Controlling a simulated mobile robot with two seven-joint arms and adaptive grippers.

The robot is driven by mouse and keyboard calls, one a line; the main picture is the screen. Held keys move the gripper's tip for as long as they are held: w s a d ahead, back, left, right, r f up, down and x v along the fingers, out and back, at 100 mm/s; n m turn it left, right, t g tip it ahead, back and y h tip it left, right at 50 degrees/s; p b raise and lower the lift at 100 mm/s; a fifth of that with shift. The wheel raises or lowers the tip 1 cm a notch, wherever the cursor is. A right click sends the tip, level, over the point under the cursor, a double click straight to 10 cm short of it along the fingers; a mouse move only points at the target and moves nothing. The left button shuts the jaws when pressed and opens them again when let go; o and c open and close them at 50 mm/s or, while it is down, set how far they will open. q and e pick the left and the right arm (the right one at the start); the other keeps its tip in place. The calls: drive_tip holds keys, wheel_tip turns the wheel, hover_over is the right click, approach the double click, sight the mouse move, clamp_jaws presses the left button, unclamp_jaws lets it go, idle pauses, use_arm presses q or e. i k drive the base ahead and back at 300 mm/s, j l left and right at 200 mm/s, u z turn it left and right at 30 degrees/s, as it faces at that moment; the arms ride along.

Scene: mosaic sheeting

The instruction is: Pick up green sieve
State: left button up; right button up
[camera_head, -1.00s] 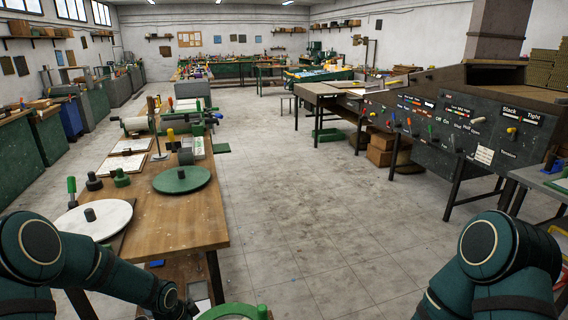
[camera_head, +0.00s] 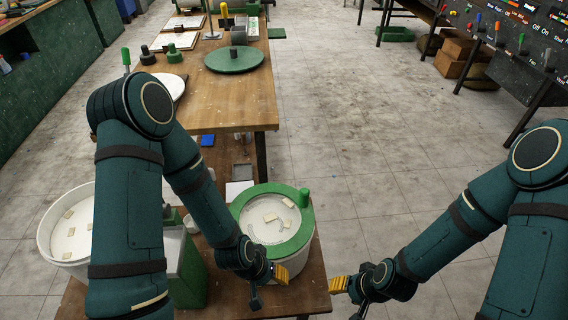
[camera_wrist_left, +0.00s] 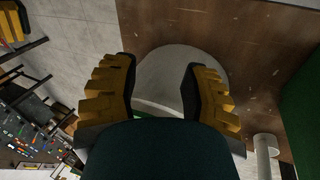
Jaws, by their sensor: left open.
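The green sieve (camera_head: 289,246) is a round green ring with a raised green knob on its right side. It sits on top of a white bucket (camera_head: 292,274) on the low wooden table, and pale pieces show inside the ring. My left gripper (camera_head: 270,284) is at the front of the bucket, just below the sieve's near rim. In the left wrist view the left gripper (camera_wrist_left: 160,78) has its yellow fingers spread, with the white bucket (camera_wrist_left: 178,70) beyond them. My right gripper (camera_head: 346,292) is right of the table; its opening is unclear.
Another white tub (camera_head: 55,243) with pale pieces stands at the left, beside a green box (camera_head: 188,275). A higher wooden table (camera_head: 235,105) behind holds a green disc (camera_head: 234,59). The floor (camera_head: 350,130) to the right is clear.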

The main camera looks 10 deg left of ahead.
sight(271, 219)
drive_tip(key=i+l, duration=0.1)
drive_tip(key=l, duration=0.3)
drive_tip(key=i+l+z, duration=0.15)
drive_tip(key=l, duration=0.25)
drive_tip(key=i+l+u, duration=0.1)
drive_tip(key=i+l, duration=0.3)
drive_tip(key=l, duration=0.1)
